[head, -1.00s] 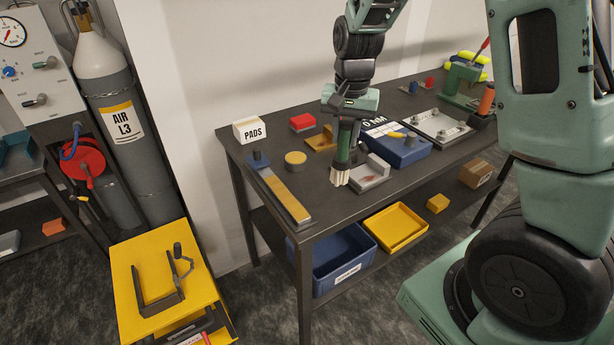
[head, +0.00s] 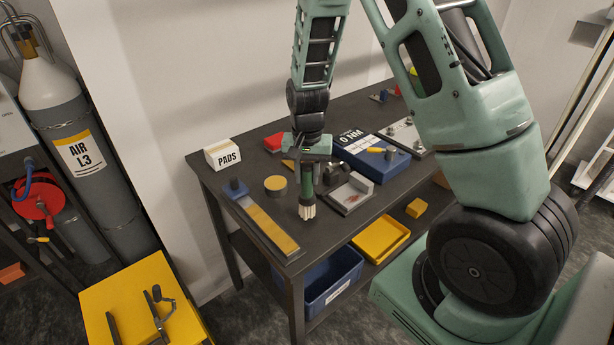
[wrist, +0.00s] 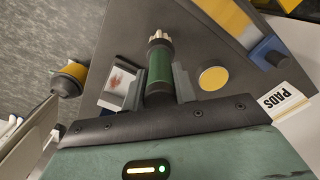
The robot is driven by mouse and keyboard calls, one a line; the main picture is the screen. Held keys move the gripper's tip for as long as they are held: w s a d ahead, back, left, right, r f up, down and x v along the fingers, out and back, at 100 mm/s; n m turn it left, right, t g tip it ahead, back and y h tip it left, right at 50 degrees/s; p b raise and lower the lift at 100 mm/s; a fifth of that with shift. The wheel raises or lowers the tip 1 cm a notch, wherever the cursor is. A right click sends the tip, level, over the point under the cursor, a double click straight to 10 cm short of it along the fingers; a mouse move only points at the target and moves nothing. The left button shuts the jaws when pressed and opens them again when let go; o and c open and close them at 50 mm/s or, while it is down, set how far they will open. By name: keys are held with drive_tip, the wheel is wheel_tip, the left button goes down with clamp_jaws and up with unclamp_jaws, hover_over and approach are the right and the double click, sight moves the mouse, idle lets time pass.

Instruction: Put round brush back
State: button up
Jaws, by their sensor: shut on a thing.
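The round brush has a green handle and pale bristles (head: 307,211). It hangs bristles down from my gripper (head: 307,168), over the dark bench top (head: 262,208). I cannot tell whether the bristles touch the bench. In the wrist view my gripper (wrist: 158,88) is shut on the green handle (wrist: 159,65), one jaw on each side. A grey plate with a raised block and a reddish stain (head: 352,201) lies just right of the brush. My gripper and wrist hide part of the bench behind the brush.
Left of the brush are a yellow-topped round tin (head: 276,184), a long yellow-faced bar with a blue knob (head: 266,227) and the PADS box (head: 222,154). A blue box (head: 383,158) stands behind right. A yellow tray (head: 381,240) and blue bin (head: 331,279) sit below.

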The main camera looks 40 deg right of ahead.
drive_tip(key=shift+f, duration=0.8)
drive_tip(key=shift+f, duration=0.15)
drive_tip(key=o, duration=1)
drive_tip(key=shift+c, duration=0.2)
